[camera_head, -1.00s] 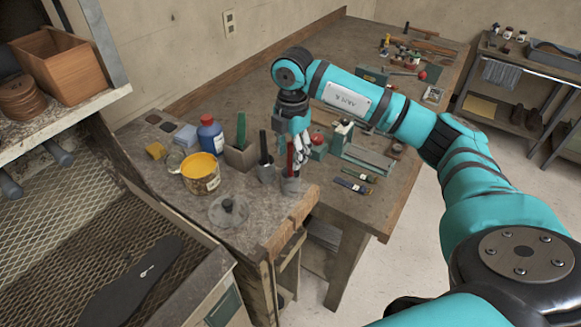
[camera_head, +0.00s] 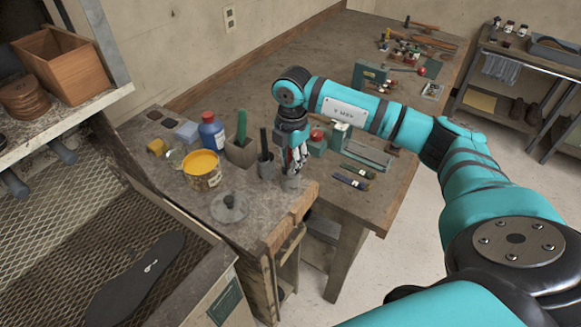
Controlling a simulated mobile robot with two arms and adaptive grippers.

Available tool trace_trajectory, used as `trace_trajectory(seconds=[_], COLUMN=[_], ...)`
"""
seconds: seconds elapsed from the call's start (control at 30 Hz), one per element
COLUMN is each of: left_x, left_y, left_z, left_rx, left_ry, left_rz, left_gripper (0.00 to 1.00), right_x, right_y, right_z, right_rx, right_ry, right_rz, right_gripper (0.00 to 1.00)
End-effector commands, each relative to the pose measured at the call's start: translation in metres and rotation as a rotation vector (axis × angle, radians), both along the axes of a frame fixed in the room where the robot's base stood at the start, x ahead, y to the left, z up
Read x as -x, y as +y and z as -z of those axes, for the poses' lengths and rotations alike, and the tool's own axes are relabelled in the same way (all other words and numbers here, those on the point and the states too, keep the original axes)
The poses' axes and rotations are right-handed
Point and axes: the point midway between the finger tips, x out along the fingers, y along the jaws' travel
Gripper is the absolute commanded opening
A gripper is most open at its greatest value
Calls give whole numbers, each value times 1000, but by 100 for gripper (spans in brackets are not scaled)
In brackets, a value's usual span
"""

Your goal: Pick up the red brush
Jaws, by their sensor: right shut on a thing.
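My right gripper (camera_head: 294,165) is over the front right corner of the near bench, pointing down. It is shut on the red brush (camera_head: 290,158), of which only a sliver of red shows between the fingers. The fingers hide most of the brush. A small cup (camera_head: 291,183) shows just below the fingertips; I cannot tell whether the brush's lower end is still inside it. My left gripper is out of view.
A dark-handled tool stands in a grey cup (camera_head: 267,168) close left of the gripper. Nearby are a box with a green brush (camera_head: 241,152), a yellow pot (camera_head: 202,178), a blue bottle (camera_head: 211,133) and a grey lid (camera_head: 229,208). Two flat brushes (camera_head: 352,180) lie to the right.

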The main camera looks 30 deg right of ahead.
Motion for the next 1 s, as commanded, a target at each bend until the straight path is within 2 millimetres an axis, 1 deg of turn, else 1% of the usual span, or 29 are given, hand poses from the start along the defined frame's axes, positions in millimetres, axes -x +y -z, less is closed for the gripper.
trace_trajectory(seconds=[0.17, 0.27, 0.37, 0.6, 0.7, 0.83, 1.0], left_x=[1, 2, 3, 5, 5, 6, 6], left_y=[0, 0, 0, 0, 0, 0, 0], left_z=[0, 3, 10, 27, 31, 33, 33], left_rx=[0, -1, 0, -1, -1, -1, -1], left_ry=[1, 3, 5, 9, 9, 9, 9], left_rz=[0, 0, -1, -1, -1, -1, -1], left_gripper=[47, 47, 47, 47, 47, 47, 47], right_x=[0, -1, -1, -2, -1, -1, 0], right_y=[0, 0, 0, 0, 0, 0, 0], right_z=[-1, -5, -17, -66, -82, -96, -101], right_rx=[0, 0, -1, -2, -1, 0, 0], right_ry=[-1, -2, -5, -7, -4, -2, 0], right_rz=[0, 0, 0, 0, -1, 0, 0], right_gripper=[0, 0, 0, 0, 0, 0, 0])
